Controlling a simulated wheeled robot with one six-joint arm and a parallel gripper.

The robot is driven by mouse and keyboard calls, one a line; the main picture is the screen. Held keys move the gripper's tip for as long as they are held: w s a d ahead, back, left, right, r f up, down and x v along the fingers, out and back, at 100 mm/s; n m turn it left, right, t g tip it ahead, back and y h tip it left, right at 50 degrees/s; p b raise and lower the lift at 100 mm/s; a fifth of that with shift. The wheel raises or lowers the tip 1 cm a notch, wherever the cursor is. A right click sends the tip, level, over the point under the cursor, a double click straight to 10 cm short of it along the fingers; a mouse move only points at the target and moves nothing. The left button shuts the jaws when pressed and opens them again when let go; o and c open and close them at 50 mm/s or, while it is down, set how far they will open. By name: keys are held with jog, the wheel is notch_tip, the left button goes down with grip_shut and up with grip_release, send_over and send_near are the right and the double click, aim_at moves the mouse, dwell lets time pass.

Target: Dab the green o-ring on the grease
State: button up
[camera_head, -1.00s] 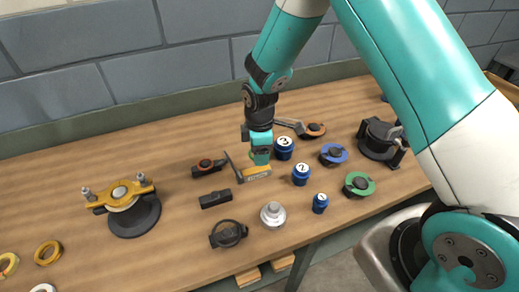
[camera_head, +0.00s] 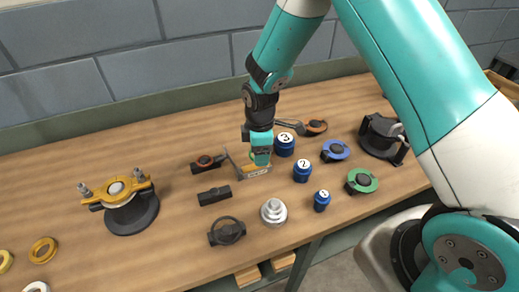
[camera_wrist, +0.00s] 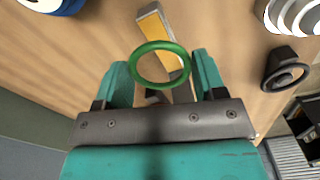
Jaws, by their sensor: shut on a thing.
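My gripper (camera_wrist: 162,76) is shut on the green o-ring (camera_wrist: 134,68), which spans the space between the two teal fingers in the wrist view. The ring looks whole and round. A narrow block with an amber top (camera_wrist: 157,30), which looks like the grease, lies on the bench just beyond and partly behind the ring. In the head view my gripper (camera_head: 261,157) is low over this block (camera_head: 257,171) and hides part of it. The o-ring is hardly visible there. I cannot tell whether the ring touches the amber surface.
Blue numbered jars (camera_head: 302,171) stand close on the right. A dark block (camera_head: 214,195) and a small dark tool (camera_head: 208,163) lie to the left. A silver stepped part (camera_head: 273,211) and a dark ring part (camera_head: 227,231) are in front. A yellow-topped casing (camera_head: 122,192) stands far left.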

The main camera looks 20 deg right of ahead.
jog(key=shift+f, duration=0.15)
jog(key=shift+f+b, duration=1.25)
jog(key=shift+f, duration=0.45)
jog(key=o, duration=1)
jog(key=shift+r+p, duration=2.75)
jog(key=shift+r, duration=0.8)
